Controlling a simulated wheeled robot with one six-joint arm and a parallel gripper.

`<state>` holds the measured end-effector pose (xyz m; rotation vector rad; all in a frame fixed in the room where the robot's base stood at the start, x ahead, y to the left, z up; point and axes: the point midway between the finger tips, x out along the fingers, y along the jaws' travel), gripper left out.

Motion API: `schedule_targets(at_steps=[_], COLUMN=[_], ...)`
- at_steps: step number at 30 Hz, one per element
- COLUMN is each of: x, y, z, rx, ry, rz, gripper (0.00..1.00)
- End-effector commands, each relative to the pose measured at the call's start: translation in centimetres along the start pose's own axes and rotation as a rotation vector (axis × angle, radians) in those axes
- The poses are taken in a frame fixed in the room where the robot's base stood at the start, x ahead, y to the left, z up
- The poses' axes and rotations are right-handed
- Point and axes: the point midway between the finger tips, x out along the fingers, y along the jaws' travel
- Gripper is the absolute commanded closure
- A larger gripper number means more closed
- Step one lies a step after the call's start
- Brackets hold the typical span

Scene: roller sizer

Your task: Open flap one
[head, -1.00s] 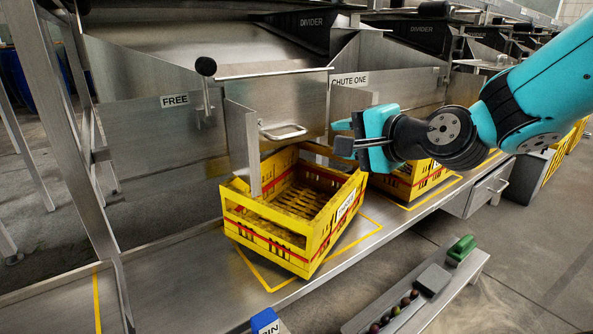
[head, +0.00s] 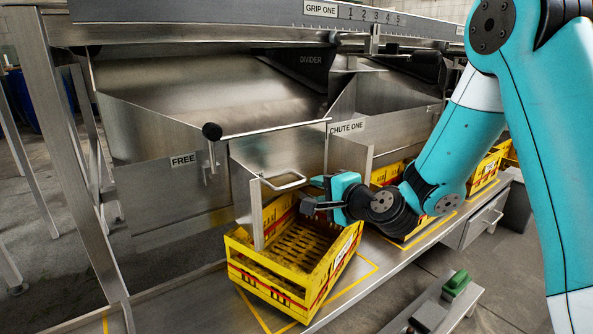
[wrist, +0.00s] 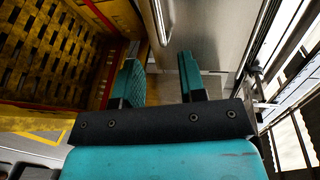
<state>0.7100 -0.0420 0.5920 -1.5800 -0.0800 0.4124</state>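The flap (head: 276,152) is a bare metal plate at the front of the chute labelled CHUTE ONE (head: 347,127), above a yellow crate. Its bar handle (head: 283,181) sticks out near the lower edge. My gripper (head: 312,193) is just right of the handle in the head view. In the wrist view the two teal fingers (wrist: 160,80) are apart with nothing between them. The handle (wrist: 158,22) shows as a bright bar ahead of the fingertips, in line with the gap. It appears apart from the fingers.
The yellow crate (head: 237,255) stands below the flap on the metal shelf (head: 350,300), and its wall fills the left of the wrist view. A round-knobbed lever (head: 211,132) stands left of the flap, near the FREE label (head: 183,160). More crates (head: 483,172) stand right.

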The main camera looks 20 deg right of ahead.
Motion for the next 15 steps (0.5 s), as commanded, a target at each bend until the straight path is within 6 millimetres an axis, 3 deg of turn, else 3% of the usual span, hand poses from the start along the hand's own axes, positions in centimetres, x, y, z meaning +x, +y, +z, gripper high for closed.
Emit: schedule_targets(at_steps=[9,15], x=[6.5,8.9], y=[-0.5,-0.1], z=[0.1,0.1], rx=[-0.002,-0.001], ry=[-0.003,-0.001], rz=[0.001,0.001], gripper=[0.63,0.63])
